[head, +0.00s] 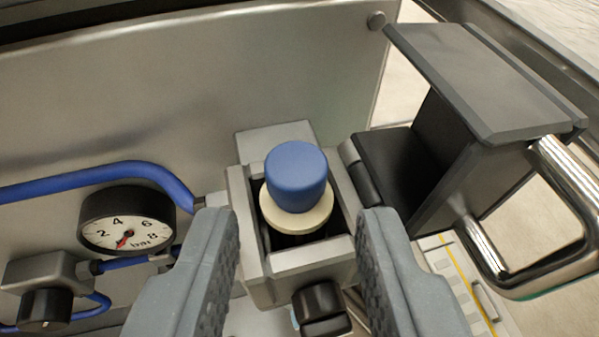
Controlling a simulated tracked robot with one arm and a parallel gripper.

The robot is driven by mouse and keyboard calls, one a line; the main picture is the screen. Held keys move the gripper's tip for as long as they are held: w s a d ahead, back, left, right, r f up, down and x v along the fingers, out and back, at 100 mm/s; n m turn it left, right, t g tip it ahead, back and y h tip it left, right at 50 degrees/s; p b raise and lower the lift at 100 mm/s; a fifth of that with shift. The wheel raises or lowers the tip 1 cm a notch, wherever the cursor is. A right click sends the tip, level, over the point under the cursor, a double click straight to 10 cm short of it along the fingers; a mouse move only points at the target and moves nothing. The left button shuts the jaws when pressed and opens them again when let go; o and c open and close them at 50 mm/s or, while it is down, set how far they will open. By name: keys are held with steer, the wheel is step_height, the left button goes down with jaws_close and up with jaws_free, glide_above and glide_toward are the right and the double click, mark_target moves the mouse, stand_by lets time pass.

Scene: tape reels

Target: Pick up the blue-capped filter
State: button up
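The blue-capped filter (296,178) stands upright in a square grey metal holder (297,258). It has a rounded blue cap above a cream-coloured collar (297,215); its lower part is hidden inside the holder. My gripper (298,222) is open, with one grey ridged finger to the left of the filter and one to the right. The fingers are nearer the camera than the filter, and neither is seen touching it. Nothing is held between them.
A pressure gauge (127,222), a blue hose (95,180) and a valve block with a black knob (45,309) lie left. A dark hinged lid (480,80) with a chrome handle (497,270) stands right. A grey panel (200,85) rises behind. A black knob (320,303) sits at the holder's front.

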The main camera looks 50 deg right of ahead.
mark_target(298, 190)
steer(key=shift+b+x, duration=0.95)
steer(key=shift+x, duration=1.85)
steer(key=shift+r, duration=0.15)
jaws_close()
